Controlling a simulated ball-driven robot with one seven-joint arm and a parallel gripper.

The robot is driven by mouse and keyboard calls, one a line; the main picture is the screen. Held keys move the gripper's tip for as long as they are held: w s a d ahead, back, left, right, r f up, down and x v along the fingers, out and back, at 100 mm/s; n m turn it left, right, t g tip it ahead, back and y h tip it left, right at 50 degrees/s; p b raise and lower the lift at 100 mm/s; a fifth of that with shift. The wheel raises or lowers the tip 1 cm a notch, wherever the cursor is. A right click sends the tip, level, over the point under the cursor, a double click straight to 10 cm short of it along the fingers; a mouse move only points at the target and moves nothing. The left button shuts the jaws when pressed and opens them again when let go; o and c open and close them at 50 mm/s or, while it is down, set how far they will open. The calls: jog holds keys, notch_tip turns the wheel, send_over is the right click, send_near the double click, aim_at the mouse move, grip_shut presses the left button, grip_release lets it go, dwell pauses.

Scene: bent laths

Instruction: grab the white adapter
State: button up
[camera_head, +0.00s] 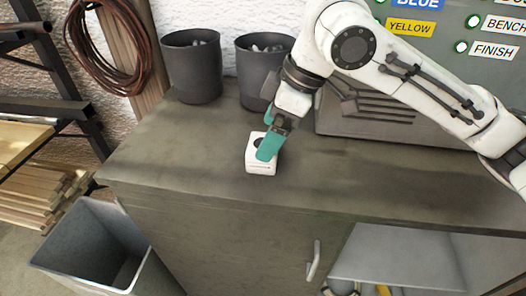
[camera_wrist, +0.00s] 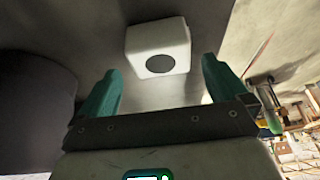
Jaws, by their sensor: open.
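The white adapter (camera_head: 262,164) is a small white block with a dark round spot. It sits on the dark worktop near its front edge. In the wrist view the adapter (camera_wrist: 158,42) lies ahead of the fingers, roughly centred between them, with its dark disc facing me. My gripper (camera_head: 268,146) has green fingers and hangs over the adapter in the head view, covering part of its top. In the wrist view my gripper (camera_wrist: 160,85) is open, with nothing between the fingers. Whether a finger touches the adapter cannot be told.
Two dark bins (camera_head: 192,68) and (camera_head: 262,72) stand at the back of the worktop (camera_head: 180,150), close to my gripper. A grey panel (camera_head: 450,60) with labels and green lights stands behind my arm. A grey open bin (camera_head: 95,245) stands on the floor at left. The worktop's left part is clear.

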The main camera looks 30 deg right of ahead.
aim_at(253, 165)
jog(key=x, duration=0.4)
jog(key=shift+a+f, duration=0.1)
jog(key=shift+f, duration=0.05)
jog(key=c, duration=0.9)
